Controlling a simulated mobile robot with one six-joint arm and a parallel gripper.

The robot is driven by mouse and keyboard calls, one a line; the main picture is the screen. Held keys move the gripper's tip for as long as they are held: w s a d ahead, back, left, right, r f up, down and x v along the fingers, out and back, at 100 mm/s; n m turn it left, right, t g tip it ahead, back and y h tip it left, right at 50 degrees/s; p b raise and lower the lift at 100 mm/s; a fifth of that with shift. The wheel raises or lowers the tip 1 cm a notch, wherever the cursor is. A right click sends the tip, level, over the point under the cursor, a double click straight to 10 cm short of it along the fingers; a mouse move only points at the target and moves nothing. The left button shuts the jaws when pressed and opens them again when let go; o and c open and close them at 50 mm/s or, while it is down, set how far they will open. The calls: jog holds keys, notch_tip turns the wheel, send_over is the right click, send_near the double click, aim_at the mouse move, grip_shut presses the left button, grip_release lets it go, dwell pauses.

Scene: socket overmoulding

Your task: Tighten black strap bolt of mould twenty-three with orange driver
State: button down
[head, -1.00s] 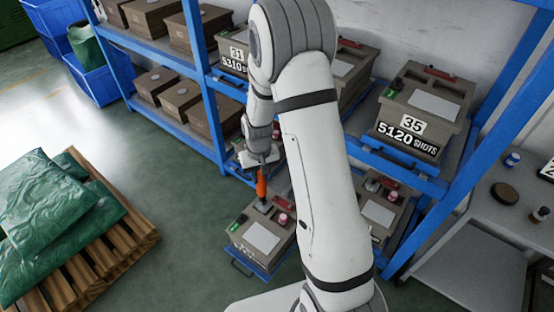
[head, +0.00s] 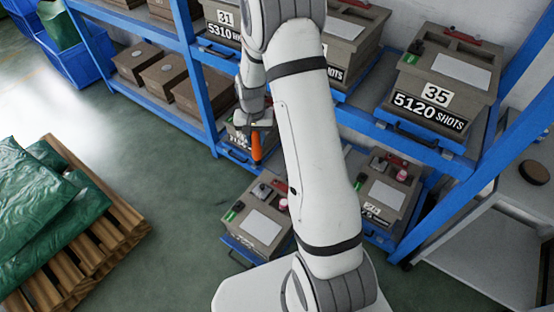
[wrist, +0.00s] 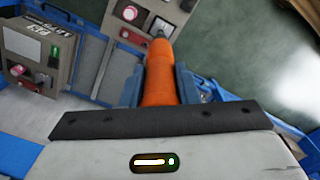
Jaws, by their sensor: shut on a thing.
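My gripper (head: 260,124) is shut on the orange driver (head: 256,147), which points down. The driver also fills the middle of the wrist view (wrist: 160,78), its tip end toward a brown mould. In the head view a brown mould (head: 250,244) sits low on a pulled-out blue tray, with a white plate, a green part, a pink-red knob and a small grey block on top. The driver appears above this mould's back edge, apart from it. The mould's number is not readable, and I cannot pick out a black strap bolt.
Another mould (head: 385,195) sits to the right of the pulled-out one. A pallet (head: 100,240) with green sacks stands at left. A grey table (head: 520,210) stands at right. Green floor lies open between pallet and rack.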

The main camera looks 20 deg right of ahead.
jog(key=w+d+f+m+b, duration=0.3)
jog(key=d+f+m+b, duration=0.1)
jog(key=f+b, duration=0.5)
jog(key=w+d+f+m+b, duration=0.3)
jog(key=d+f+m+b, duration=0.2)
jog(key=f+b, duration=0.3)
jog(key=m+b, duration=0.1)
jog(key=b, duration=0.1)
jog(key=shift+w+f+m+b, duration=0.3)
jog(key=shift+f+m+b, duration=0.05)
jog(key=shift+m, duration=0.05)
jog(key=shift+d, duration=0.1)
jog(key=shift+r, duration=0.1)
notch_tip(320, 180, down, 7)
jog(key=b, duration=0.3)
jog(key=shift+s+f, duration=0.15)
jog(key=shift+f, duration=0.05)
dwell(1.1)
jog(key=shift+s+f+b, duration=0.1)
jog(key=shift+f+b, duration=0.3)
jog(key=shift+f, duration=0.9)
dwell(2.3)
